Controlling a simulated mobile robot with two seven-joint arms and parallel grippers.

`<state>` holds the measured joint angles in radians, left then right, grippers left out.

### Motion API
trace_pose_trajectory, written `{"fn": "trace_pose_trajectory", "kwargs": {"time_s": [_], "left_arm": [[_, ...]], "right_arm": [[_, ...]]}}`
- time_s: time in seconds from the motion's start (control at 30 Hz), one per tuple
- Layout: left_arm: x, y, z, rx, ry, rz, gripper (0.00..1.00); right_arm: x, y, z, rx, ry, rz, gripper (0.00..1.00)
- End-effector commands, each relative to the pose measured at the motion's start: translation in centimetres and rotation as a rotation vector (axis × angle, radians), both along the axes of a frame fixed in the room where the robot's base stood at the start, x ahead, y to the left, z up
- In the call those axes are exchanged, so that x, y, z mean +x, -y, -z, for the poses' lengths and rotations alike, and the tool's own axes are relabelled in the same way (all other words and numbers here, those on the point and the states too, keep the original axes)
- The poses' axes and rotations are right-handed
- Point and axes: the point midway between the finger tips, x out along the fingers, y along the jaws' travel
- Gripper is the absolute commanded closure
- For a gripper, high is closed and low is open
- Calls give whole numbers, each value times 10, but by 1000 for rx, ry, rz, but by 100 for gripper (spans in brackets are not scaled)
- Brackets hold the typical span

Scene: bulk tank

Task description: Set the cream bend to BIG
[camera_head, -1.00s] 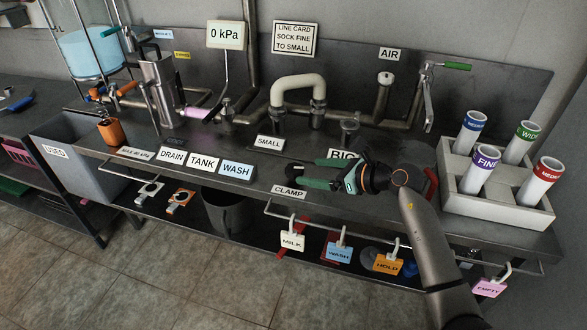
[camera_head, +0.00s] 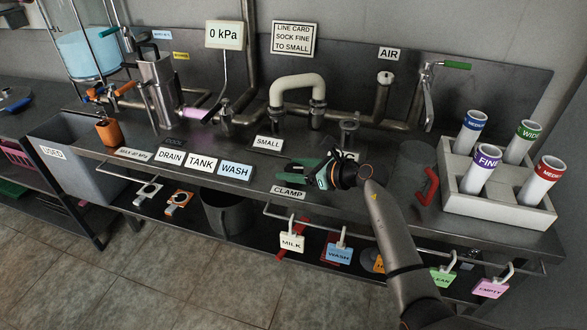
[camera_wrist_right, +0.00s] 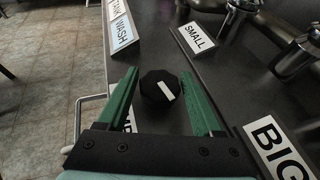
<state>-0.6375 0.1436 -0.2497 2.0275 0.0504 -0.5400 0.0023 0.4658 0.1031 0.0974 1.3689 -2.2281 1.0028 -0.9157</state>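The cream bend (camera_head: 298,82) is an upside-down U pipe at the back of the bench, with its left foot behind the SMALL sign (camera_head: 268,143). A short metal port (camera_head: 349,130) stands uncovered to its right, behind the BIG sign (camera_wrist_right: 280,150), which my right gripper (camera_head: 303,168) mostly hides in the head view. That gripper is open, above the bench near the CLAMP sign (camera_head: 288,191). In the wrist view, a black knob (camera_wrist_right: 160,88) with a white mark lies between its green fingers, with gaps on both sides. My left gripper is not in view.
A tray (camera_head: 500,205) of labelled tubes stands at right, beside a grey cylinder (camera_head: 415,165) with a red handle (camera_head: 428,187). The DRAIN, TANK and WASH signs (camera_head: 202,163) line the front left. Tags hang from the front rail (camera_head: 360,230).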

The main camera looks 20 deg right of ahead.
Motion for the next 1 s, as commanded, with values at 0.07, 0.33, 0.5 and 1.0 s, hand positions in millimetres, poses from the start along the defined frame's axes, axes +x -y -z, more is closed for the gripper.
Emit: {"fn": "trace_pose_trajectory", "kwargs": {"time_s": [0.07,0.33,0.5,1.0], "left_arm": [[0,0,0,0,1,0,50],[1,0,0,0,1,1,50],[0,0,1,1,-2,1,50],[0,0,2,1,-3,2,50]], "right_arm": [[0,0,0,0,0,0,43],[0,0,0,0,0,0,73],[0,0,0,-1,-1,0,92],[0,1,0,-1,-1,0,100]]}}
